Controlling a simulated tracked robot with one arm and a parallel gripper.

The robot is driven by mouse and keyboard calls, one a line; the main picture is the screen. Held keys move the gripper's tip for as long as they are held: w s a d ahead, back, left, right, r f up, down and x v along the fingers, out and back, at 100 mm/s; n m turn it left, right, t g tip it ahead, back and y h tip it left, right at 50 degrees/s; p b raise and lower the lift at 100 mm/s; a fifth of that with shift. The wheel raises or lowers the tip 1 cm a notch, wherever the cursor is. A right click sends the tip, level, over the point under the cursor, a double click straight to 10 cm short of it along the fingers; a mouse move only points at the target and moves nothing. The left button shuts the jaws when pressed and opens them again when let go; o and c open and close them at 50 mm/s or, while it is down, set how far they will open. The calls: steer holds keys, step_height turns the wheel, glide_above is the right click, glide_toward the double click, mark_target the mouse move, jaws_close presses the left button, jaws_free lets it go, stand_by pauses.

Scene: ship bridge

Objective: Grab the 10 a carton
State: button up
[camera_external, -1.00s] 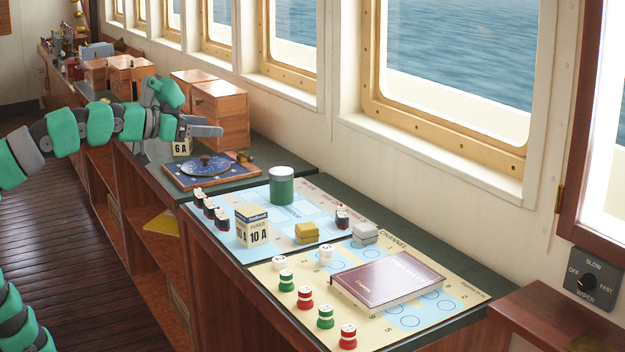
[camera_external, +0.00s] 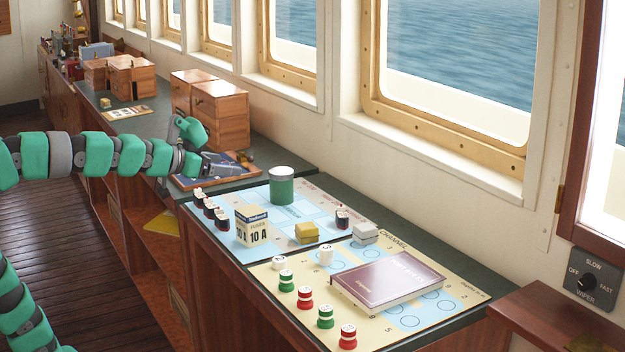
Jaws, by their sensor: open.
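The 10 A carton (camera_external: 252,227) is a small white and cream box with a blue top band. It stands upright on the light blue chart mat (camera_external: 290,246), near the counter's front edge. My gripper (camera_external: 238,168) is open and empty. In the picture it is above and a little left of the carton, over the blue board in the wooden frame (camera_external: 186,183), and apart from the carton.
Dark pieces (camera_external: 209,208) stand close left of the carton. A green canister (camera_external: 281,186) stands behind it, and a yellow block (camera_external: 306,232) lies to its right. A purple book (camera_external: 388,281) and several red and green pieces are farther right. Wooden drawer boxes (camera_external: 220,112) stand behind my gripper.

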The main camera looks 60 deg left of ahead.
steer(key=g+p, duration=0.1)
steer(key=p, duration=0.4)
glide_toward(243, 212)
steer(key=b+x, duration=0.2)
steer(key=x, duration=0.7)
steer(key=shift+w+a, duration=0.2)
steer(key=shift+w+f+b, duration=0.35)
steer(key=shift+w, duration=0.2)
steer(key=b+x, duration=0.1)
steer(key=x, duration=0.3)
steer(key=shift+d+f, duration=0.1)
steer(key=c, duration=1.3)
